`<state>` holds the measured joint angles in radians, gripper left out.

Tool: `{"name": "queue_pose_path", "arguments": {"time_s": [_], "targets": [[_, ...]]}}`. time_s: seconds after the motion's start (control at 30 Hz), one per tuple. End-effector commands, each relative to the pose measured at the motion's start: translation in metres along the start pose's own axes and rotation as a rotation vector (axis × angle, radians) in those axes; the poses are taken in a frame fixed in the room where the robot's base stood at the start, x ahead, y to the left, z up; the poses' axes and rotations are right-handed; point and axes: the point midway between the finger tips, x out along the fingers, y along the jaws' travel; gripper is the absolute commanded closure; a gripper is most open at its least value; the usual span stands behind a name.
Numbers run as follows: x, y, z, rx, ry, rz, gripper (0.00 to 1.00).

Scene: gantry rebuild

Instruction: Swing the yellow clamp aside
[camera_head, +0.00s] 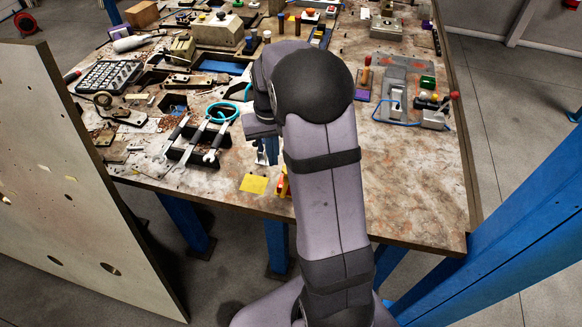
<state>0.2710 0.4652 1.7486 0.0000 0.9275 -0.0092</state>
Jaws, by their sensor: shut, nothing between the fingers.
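My gripper (267,155) points down over the front part of the workbench. Its fingers are shut and small in the picture, with nothing visible between them. A small yellow and red part (284,183) shows just below and to the right of the fingers, at the left edge of my forearm. It may be the yellow clamp; my arm hides most of it, so its pose and whether the fingers touch it cannot be told. A flat yellow square (254,184) lies on the bench to its left.
A black rack with wrenches (199,142) stands left of my gripper, with a teal ring (221,113) behind it. Fixtures and tools crowd the back of the bench. A grey plate with fixtures (397,85) is at the right. The bench's front right (415,190) is clear.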

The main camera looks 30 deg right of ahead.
Motion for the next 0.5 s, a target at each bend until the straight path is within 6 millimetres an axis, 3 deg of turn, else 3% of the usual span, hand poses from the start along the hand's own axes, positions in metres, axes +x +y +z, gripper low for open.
{"name": "queue_pose_path", "arguments": {"time_s": [0.5], "targets": [[0.021, 0.000, 0.000, 0.000, 0.000, 0.000, 1.00]]}}
